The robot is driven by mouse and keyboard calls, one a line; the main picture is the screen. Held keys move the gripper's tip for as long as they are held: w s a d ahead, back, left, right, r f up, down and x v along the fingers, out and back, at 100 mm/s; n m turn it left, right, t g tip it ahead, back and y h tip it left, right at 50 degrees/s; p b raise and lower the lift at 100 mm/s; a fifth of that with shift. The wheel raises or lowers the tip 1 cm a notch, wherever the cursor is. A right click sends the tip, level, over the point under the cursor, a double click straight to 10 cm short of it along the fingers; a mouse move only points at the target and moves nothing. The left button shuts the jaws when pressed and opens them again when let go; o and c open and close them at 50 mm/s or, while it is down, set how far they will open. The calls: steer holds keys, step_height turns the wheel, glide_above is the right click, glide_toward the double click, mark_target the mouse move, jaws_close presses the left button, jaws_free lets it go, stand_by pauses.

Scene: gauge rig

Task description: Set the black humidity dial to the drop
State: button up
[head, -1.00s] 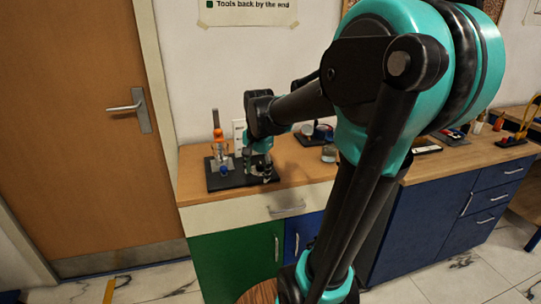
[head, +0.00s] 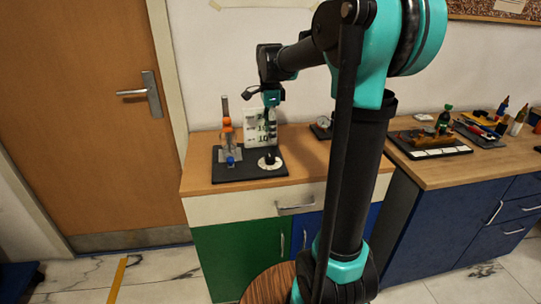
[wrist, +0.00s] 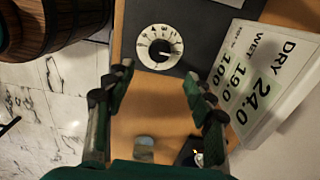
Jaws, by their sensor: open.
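The humidity dial (head: 269,163) is a white disc with a black knob on the front right of a black board (head: 235,173). In the wrist view the dial (wrist: 151,37) shows dark marks around its face and a black knob pointing roughly right; the marks are too small to read surely. My gripper (wrist: 160,90) is open and empty, its two fingers apart, with the dial beyond them between the tips. In the head view my gripper (head: 271,112) hangs above the board, clear of the dial, in front of the white card.
A white card (wrist: 262,85) reading DRY 24.0, WET 19.0 stands close beside the dial. A round gauge (head: 323,122) sits to the right on the counter. A wooden barrel (wrist: 60,18) stands on the floor in front.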

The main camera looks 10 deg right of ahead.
mark_target(270, 157)
step_height(270, 157, down, 10)
steer(key=shift+f, duration=0.15)
steer(key=shift+c, duration=0.3)
steer(key=c, duration=1.1)
